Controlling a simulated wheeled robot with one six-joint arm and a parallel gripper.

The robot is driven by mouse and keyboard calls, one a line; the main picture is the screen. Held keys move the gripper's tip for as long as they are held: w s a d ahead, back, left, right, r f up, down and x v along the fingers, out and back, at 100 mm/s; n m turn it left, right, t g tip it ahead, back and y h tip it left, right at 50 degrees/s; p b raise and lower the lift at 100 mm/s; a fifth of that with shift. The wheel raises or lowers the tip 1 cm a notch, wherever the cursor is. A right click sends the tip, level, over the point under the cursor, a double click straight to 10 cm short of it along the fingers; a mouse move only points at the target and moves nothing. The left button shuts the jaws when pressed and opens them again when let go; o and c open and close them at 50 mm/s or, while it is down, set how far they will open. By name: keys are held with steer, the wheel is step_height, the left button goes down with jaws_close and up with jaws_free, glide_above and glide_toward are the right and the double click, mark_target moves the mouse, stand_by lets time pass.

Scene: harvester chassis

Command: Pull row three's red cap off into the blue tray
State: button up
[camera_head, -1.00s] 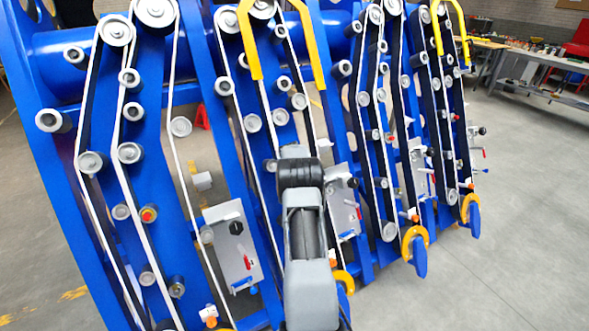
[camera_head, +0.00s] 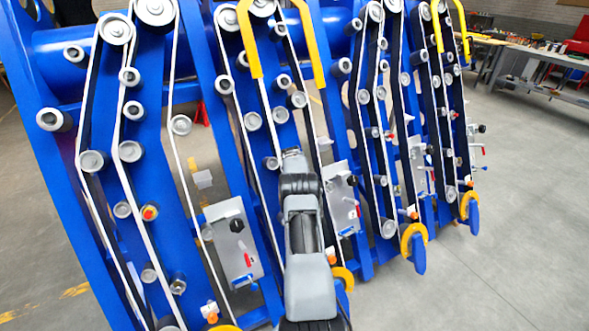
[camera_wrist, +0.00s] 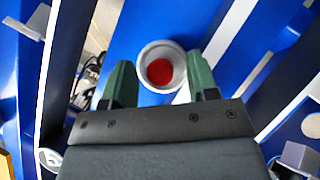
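In the wrist view a red cap (camera_wrist: 160,72) sits inside a pale grey round rim on the blue frame. My gripper (camera_wrist: 160,80) is open, with a green fingertip on either side of the rim's lower part in the picture. I cannot tell whether the fingers touch the rim. In the head view my own arm hides the gripper and this cap. I cannot tell the row number from the views. No blue tray shows in either view.
The blue harvester chassis (camera_head: 190,130) carries several belts and grey rollers close around my arm. Yellow curved bars (camera_head: 245,40) and grey plates (camera_head: 232,240) with knobs stick out. Open concrete floor (camera_head: 510,220) lies to the right, with a workbench (camera_head: 535,75) behind.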

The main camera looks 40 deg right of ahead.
steer(key=c, duration=0.9)
steer(key=shift+s+a+r+p, duration=0.25)
steer(key=shift+s+r+p, duration=0.2)
steer(key=shift+s, duration=0.3)
steer(key=shift+s+a+r+p, duration=0.2)
steer(key=shift+s+r+p, duration=0.25)
steer(key=shift+s, duration=0.25)
